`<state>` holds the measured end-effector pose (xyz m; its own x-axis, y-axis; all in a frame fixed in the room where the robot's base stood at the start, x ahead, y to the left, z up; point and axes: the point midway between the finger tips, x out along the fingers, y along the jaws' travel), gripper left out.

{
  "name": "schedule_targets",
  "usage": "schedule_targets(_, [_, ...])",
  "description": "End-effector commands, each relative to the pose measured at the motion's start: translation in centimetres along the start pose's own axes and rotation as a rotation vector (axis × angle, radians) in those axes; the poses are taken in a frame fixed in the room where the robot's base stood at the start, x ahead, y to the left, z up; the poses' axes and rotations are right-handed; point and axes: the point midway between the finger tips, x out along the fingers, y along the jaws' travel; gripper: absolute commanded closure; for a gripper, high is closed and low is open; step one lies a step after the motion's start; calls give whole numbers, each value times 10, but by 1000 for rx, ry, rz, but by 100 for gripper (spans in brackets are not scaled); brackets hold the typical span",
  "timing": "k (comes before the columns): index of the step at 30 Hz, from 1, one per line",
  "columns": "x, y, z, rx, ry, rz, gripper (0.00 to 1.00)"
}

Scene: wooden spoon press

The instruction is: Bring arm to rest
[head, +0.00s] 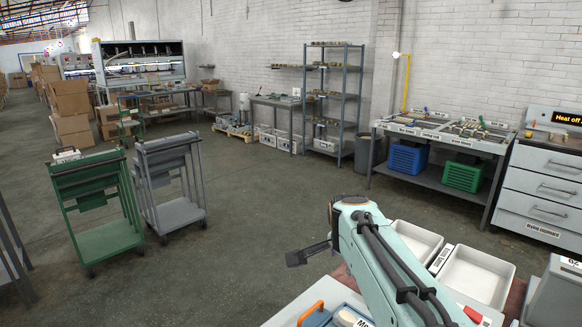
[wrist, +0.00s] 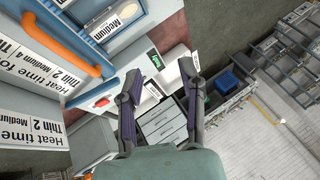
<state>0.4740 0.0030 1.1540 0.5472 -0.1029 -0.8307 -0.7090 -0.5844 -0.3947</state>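My gripper (head: 305,253) shows in the head view as dark fingers at the end of my pale green arm, over the grey floor left of the near bench. In the wrist view my gripper (wrist: 160,69) has its two dark fingers apart, with nothing visibly held between them. A press-like unit with an orange handle (wrist: 62,45) and labels reading "Heat time", "Thin 2" and "Medium" fills the left of the wrist view. Its orange handle also shows at the bottom of the head view (head: 310,312).
White trays (head: 477,277) lie on the near bench, partly hidden by my arm. A green cart (head: 97,205) and a grey cart (head: 175,185) stand at left. A tool table (head: 440,135) and a drawer unit (head: 545,185) stand at right. Middle floor is clear.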

Motion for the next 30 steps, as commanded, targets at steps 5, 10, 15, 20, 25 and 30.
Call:
schedule_targets(5, [-85, 83, 28, -122, -83, -6, 61])
schedule_targets(10, [-118, 184, 114, -466, -267, 55, 61])
schedule_targets(15, [-118, 256, 184, -811, -529, 119, 61])
schedule_targets(20, [-123, 272, 198, -1005, -640, 103, 61])
schedule_targets(25, [-123, 272, 198, -1031, -641, 95, 61])
schedule_targets(30, [-122, 271, 198, -1028, -639, 95, 61])
